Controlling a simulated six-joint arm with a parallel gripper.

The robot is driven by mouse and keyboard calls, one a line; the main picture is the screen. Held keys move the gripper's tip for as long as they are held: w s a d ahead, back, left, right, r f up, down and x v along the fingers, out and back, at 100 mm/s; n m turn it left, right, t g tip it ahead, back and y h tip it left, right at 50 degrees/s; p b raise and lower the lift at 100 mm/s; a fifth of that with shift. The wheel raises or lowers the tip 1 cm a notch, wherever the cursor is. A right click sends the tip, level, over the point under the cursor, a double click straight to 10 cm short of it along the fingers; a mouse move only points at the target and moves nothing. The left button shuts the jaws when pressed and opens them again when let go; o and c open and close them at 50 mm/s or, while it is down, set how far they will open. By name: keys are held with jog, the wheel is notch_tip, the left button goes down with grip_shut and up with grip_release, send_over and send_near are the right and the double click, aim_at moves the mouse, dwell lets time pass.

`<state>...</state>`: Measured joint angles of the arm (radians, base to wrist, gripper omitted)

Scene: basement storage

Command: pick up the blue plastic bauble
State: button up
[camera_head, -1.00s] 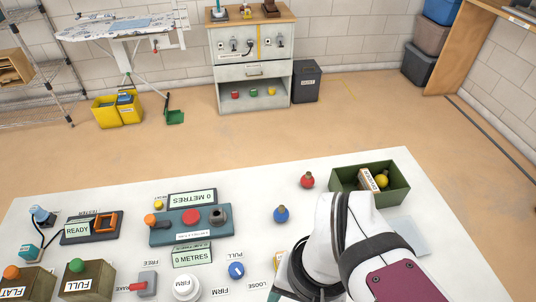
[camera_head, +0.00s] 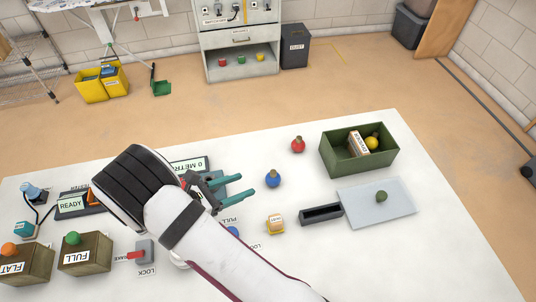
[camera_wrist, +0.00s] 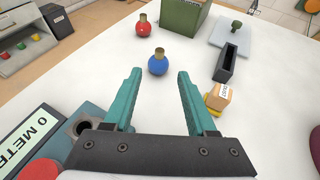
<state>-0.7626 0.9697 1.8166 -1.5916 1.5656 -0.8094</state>
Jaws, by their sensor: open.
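The blue bauble (camera_head: 272,179), a round ball with a brassy cap, stands on the white table. It also shows in the wrist view (camera_wrist: 158,65), just beyond the fingertips and between their lines. My gripper (camera_head: 248,187) has teal fingers and is open and empty. In the head view its fingertips point right, a little left of the bauble and apart from it. In the wrist view the two fingers (camera_wrist: 158,75) stand wide apart, with bare table between them.
A red bauble (camera_head: 298,145) stands behind the blue one. A green bin (camera_head: 335,167) holds a yellow bauble and a box. A small labelled block (camera_head: 275,224), a dark open tray (camera_head: 322,214) and a pale plate (camera_head: 360,212) lie to the right. Control boxes stand at left.

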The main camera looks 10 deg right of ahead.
aim_at(273, 177)
jog(key=x, duration=1.5)
jog(key=shift+d+f, duration=0.1)
jog(key=shift+f, duration=0.05)
grip_shut()
